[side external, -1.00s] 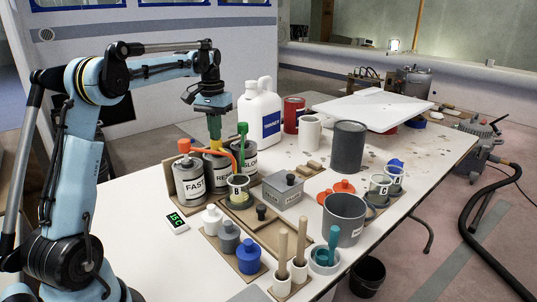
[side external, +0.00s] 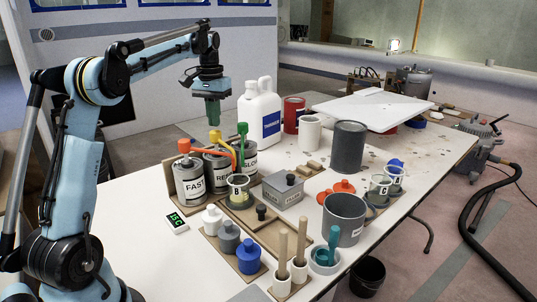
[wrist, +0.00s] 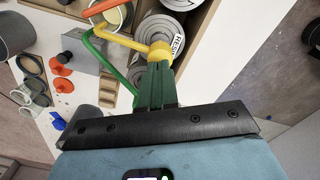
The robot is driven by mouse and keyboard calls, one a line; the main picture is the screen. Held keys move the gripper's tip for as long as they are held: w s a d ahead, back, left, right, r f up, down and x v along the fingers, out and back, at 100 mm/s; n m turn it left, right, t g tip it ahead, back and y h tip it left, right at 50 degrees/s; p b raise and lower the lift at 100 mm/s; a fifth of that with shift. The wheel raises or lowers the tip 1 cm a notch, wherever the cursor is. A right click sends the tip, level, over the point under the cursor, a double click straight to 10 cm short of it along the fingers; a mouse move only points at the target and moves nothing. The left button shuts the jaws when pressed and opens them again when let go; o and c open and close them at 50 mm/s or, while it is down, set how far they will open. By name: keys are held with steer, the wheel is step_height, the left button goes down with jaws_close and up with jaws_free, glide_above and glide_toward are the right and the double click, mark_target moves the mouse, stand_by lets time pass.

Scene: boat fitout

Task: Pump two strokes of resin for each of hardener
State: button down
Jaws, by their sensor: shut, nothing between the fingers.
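Three pump cans stand in a wooden rack: FAST (side external: 190,185) with a red-orange head (side external: 184,146), the resin can (side external: 217,168) with a yellow head (side external: 215,136), and SLOW (side external: 246,157) with a green head (side external: 242,128). My gripper (side external: 213,124) is shut and empty, pointing down just over the yellow head. In the wrist view its green fingers (wrist: 155,72) meet the outline of the yellow head (wrist: 160,50); I cannot tell whether they touch.
A small green-lit display (side external: 175,222) lies left of the cup. A white jug (side external: 258,118) stands behind the cans.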

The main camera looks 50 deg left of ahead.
mark_target(215, 131)
steer(key=shift+f, duration=0.1)
stand_by(0.5)
steer(key=shift+f, duration=1.95)
steer(key=shift+r, duration=2.05)
steer(key=shift+r, duration=0.1)
steer(key=shift+r, duration=1.4)
